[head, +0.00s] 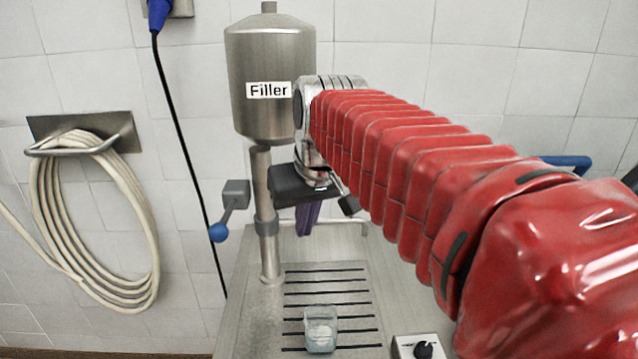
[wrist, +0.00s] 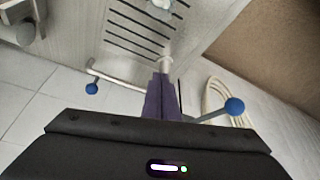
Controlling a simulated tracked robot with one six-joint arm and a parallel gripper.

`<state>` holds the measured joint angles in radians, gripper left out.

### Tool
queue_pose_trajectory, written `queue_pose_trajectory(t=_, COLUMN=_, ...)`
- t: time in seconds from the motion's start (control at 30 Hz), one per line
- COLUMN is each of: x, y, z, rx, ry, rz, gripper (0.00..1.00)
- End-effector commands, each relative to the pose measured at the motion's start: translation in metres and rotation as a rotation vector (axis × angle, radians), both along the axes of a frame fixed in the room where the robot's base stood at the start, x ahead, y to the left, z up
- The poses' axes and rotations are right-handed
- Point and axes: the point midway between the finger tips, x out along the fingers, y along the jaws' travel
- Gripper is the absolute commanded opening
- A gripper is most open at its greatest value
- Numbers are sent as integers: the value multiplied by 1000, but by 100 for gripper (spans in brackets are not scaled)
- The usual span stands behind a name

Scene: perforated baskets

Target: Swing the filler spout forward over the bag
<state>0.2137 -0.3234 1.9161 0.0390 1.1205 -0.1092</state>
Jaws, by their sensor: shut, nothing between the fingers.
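The steel filler tank (head: 268,85) labelled "Filler" stands on a post (head: 268,215) at the back of a steel stand. A thin bent pipe (head: 345,222), seemingly the spout, points right from the post; it shows in the wrist view (wrist: 115,78) with a blue ball (wrist: 92,88) by its end. A small clear bag or cup (head: 320,330) with whitish contents stands on the slotted tray (head: 360,300). My gripper (head: 303,232) points down in front of the post, its purple fingers (wrist: 161,80) shut and empty. I cannot tell whether they touch the pipe.
A lever with a blue ball (head: 219,232) sticks out left of the post, and also shows in the wrist view (wrist: 235,105). A coiled hose (head: 140,240) hangs on the left wall. A knob box (head: 422,347) is at the front right. The air over the tray's front is free.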

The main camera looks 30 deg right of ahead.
Motion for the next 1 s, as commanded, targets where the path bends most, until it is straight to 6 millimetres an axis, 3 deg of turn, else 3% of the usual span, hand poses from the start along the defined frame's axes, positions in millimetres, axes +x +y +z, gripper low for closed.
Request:
queue_pose_trajectory(t=0.3, x=60, y=-57, z=36, rx=5, ry=27, rz=-54, gripper=0)
queue_pose_trajectory(t=0.6, x=106, y=-119, z=56, rx=11, ry=52, rz=-98, gripper=0)
queue_pose_trajectory(t=0.8, x=129, y=-162, z=61, rx=17, ry=66, rz=-125, gripper=0)
queue_pose_trajectory(t=1.0, x=139, y=-186, z=62, rx=21, ry=74, rz=-137, gripper=0)
